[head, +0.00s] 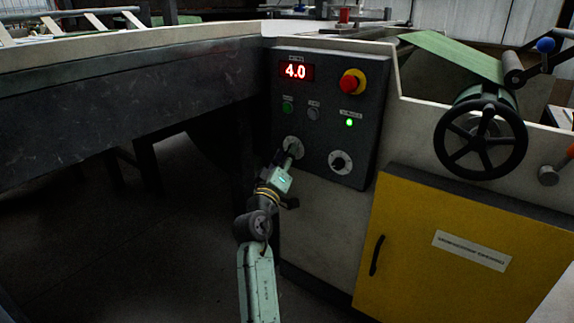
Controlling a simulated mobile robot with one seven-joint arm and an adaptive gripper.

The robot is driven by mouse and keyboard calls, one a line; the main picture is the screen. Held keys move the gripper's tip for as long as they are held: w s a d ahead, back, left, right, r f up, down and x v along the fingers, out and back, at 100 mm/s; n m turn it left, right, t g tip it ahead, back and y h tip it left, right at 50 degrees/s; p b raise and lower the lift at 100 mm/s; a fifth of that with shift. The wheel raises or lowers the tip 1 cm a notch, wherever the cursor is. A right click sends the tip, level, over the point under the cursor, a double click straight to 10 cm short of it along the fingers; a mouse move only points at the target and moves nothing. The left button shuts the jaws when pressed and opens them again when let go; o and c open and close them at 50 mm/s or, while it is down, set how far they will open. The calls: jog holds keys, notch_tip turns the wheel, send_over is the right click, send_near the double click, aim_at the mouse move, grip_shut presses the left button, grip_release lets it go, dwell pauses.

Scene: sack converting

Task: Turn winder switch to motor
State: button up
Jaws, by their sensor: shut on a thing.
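A dark control panel (318,142) stands in the middle of the head view. Two rotary switches sit along its lower part. The left switch (293,141) has a pale round plate, and my gripper (287,152) reaches it from below and is shut on it. My fingers hide most of its knob, so its pointing direction cannot be told. The right switch (340,162) has a pale plate and a dark knob, and stands clear of my gripper. The labels are too small to read, so I cannot tell which switch is marked for the winder.
The panel has a red display (296,72) reading 4.0, a red emergency button (352,82), a green button (287,106), a grey button (313,114) and a lit green lamp (349,122). A yellow cabinet (430,215) and a black handwheel (480,139) stand to the right.

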dwell(0.4)
jog(key=o, duration=1.2)
jog(key=shift+c, duration=0.2)
notch_tip(320, 180, up, 10)
jog(key=shift+s+f, duration=0.1)
jog(key=shift+f, duration=0.15)
jog(key=shift+r, duration=0.35)
jog(key=shift+f, duration=0.15)
